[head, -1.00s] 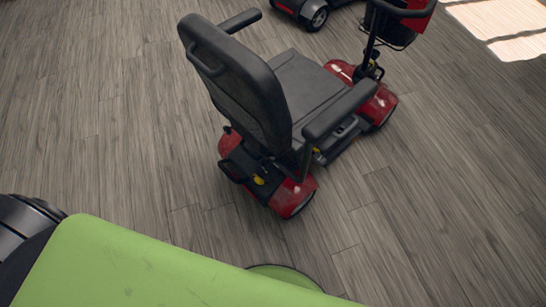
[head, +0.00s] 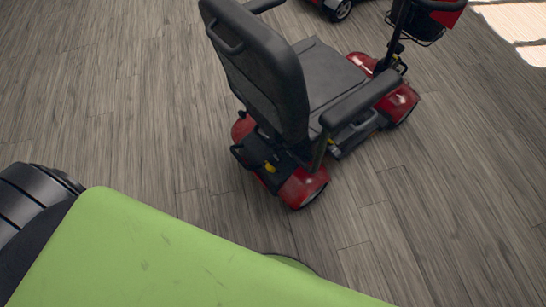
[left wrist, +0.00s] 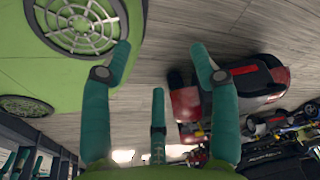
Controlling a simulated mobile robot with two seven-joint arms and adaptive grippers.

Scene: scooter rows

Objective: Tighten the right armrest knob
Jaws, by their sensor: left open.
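A red scooter (head: 300,188) with a black seat (head: 330,75) stands on the floor, its seat back (head: 258,75) turned toward me. Its right armrest (head: 360,101) runs along the right side of the seat. A small yellow spot (head: 331,142) shows below that armrest; I cannot tell whether it is the knob. In the left wrist view, my left gripper (left wrist: 161,55) has its teal fingers spread and empty. A red and black scooter part (left wrist: 240,90) lies beyond its right finger, apart from it. My right gripper is in neither view.
Another scooter (head: 340,8) is cut off at the top edge of the head view. A basket (head: 415,28) hangs at the scooter's front. Grey wood floor (head: 120,120) is clear to the left and right. More dark scooter parts (left wrist: 280,125) crowd the wrist view's lower right.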

